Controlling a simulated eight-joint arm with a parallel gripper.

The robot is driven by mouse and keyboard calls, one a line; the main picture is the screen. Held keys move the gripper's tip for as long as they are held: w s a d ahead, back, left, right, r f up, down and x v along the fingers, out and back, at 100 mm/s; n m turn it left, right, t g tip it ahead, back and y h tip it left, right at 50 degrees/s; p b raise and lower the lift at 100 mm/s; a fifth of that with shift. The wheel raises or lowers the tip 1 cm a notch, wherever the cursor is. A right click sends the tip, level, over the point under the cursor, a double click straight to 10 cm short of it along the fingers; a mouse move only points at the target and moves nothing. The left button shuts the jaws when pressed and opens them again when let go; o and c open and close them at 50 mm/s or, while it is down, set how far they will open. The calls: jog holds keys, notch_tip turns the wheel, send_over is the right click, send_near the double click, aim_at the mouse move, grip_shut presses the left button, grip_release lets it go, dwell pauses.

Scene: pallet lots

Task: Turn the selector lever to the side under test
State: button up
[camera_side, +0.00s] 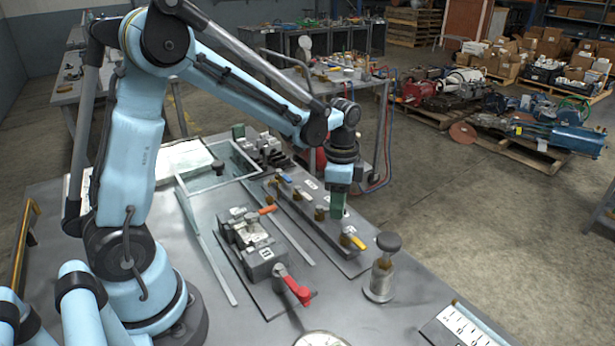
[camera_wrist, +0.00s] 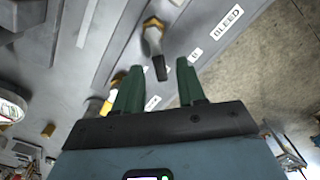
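My gripper (camera_side: 338,208) points down over the valve strip (camera_side: 312,228) on the bench in the side view. In the wrist view its two green fingers are apart, with a gap between the fingertips (camera_wrist: 160,66). A brass valve with a black lever (camera_wrist: 159,62) shows in line with that gap; I cannot tell whether the fingers touch it. No lever carries a readable selector name. A grey block fitting (camera_side: 252,240) has an orange lever (camera_side: 267,210) at its far end and a red lever (camera_side: 296,289) at its near end.
A yellow-handled valve (camera_side: 354,240) stands near my gripper, and a blue-handled one (camera_side: 286,178) farther back. A BLEED label (camera_wrist: 229,19) lies beside the black lever. A knobbed metal post (camera_side: 382,275) and a power strip (camera_side: 462,328) stand on the right of the bench.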

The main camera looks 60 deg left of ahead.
grip_shut()
dwell(0.5)
jog(key=n, duration=0.2)
jog(key=w+a+n, duration=0.1)
jog(key=n, duration=0.1)
jog(key=shift+a, duration=0.15)
jog(key=shift+w+a+n, duration=0.1)
jog(key=shift+a+n, duration=0.3)
jog(key=shift+n, duration=0.85)
jog(key=shift+a+n, duration=0.35)
jog(key=shift+n, duration=0.9)
grip_release()
notch_tip(320, 180, up, 12)
